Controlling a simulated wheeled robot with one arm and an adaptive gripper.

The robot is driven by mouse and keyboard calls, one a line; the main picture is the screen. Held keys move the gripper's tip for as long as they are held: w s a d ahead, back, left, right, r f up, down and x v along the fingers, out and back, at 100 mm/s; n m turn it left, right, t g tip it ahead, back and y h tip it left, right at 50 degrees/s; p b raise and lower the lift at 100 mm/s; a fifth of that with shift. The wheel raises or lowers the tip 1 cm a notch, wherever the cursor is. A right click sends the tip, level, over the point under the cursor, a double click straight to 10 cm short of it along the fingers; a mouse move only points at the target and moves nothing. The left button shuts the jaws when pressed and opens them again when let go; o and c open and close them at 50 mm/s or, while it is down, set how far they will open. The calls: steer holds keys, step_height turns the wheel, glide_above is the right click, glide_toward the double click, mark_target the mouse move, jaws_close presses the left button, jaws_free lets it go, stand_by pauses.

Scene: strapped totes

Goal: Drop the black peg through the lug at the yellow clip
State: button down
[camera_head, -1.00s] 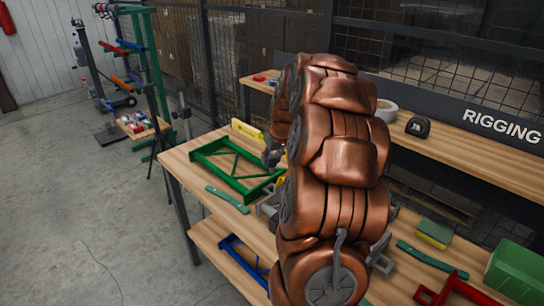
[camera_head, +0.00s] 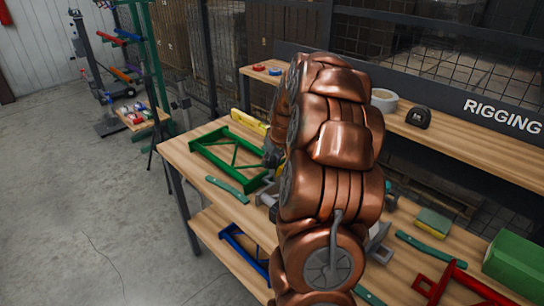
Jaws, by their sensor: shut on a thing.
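My copper-coloured arm fills the middle of the view and hides much of the bench behind it. My gripper (camera_head: 272,157) shows only as a small dark part at the arm's left edge, over the bench by the right end of the green frame (camera_head: 230,150). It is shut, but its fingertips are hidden. The black peg cannot be made out. A small yellow piece (camera_head: 280,172) shows between the green frame and my arm; I cannot tell whether it is the yellow clip. The lug cannot be made out.
Grey metal parts (camera_head: 268,200) show beside my arm. A green strip (camera_head: 227,189) lies at the bench's left front, with a yellow bar (camera_head: 249,121) behind. To the right are a red bracket (camera_head: 455,283) and green box (camera_head: 517,264). The floor at left is clear.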

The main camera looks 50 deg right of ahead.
mark_target(273, 168)
steer(key=shift+f+b, duration=1.1)
steer(key=shift+f, duration=1.1)
steer(key=c, duration=0.7)
jaws_free()
steer(key=shift+r, duration=0.1)
steer(key=v, duration=1.2)
steer(key=s+a+r+n+g+y+p, duration=0.1)
steer(key=s+a, duration=0.2)
steer(key=a, duration=0.9)
steer(key=s+a+r+n+g+y+p, duration=0.1)
steer(key=s+a+g+p, duration=0.15)
steer(key=a, duration=1.05)
steer(key=s+a+g, duration=0.1)
steer(key=s+a, duration=0.2)
steer(key=s, duration=0.3)
steer(key=s+a+p, duration=0.1)
steer(key=s+a, duration=0.3)
steer(key=s, duration=0.3)
steer(key=s+a+f+n+g, duration=0.1)
steer(key=s+a, duration=0.3)
steer(key=s, duration=0.3)
steer(key=shift+s+a+f+g+h+p, duration=0.1)
steer(key=shift+g+h+p, duration=0.2)
steer(key=shift+g+h, duration=0.1)
